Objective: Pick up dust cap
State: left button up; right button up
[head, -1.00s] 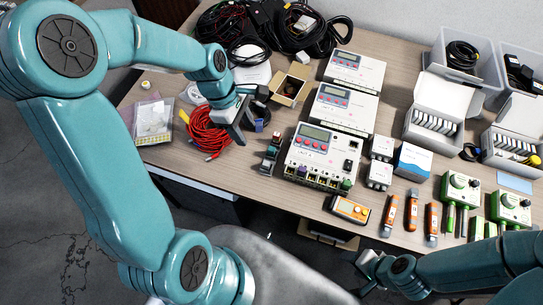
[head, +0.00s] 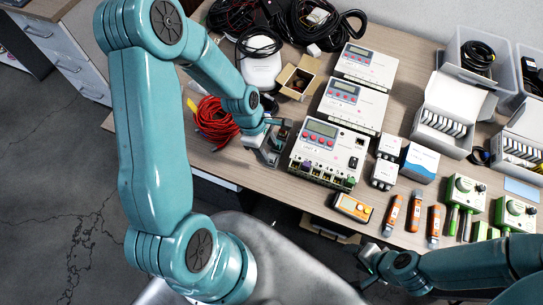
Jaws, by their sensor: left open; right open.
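I cannot make out a dust cap for certain; small parts left of the nearest white control unit (head: 327,153) are largely hidden by my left gripper. My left gripper (head: 275,146) is open, low over the table just left of that unit. I cannot tell whether it touches anything, and I see nothing held in it. My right gripper (head: 366,263) is open and empty beyond the table's front edge, at the lower right.
Two more control units (head: 351,105) stand behind the nearest one. A red cable coil (head: 213,122) lies left of my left gripper, and an open cardboard box (head: 298,82) stands behind it. An orange meter (head: 353,208) and orange-handled tools (head: 414,212) lie near the front edge.

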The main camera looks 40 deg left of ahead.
aim_at(271, 156)
pick_arm(q)
jog(key=x, duration=0.2)
jog(key=shift+w+d+f, duration=0.1)
jog(key=shift+f, duration=0.5)
jog(key=shift+d, duration=0.1)
jog(key=shift+c, duration=0.9)
grip_shut()
pick_arm(e)
jog(key=shift+r, duration=0.35)
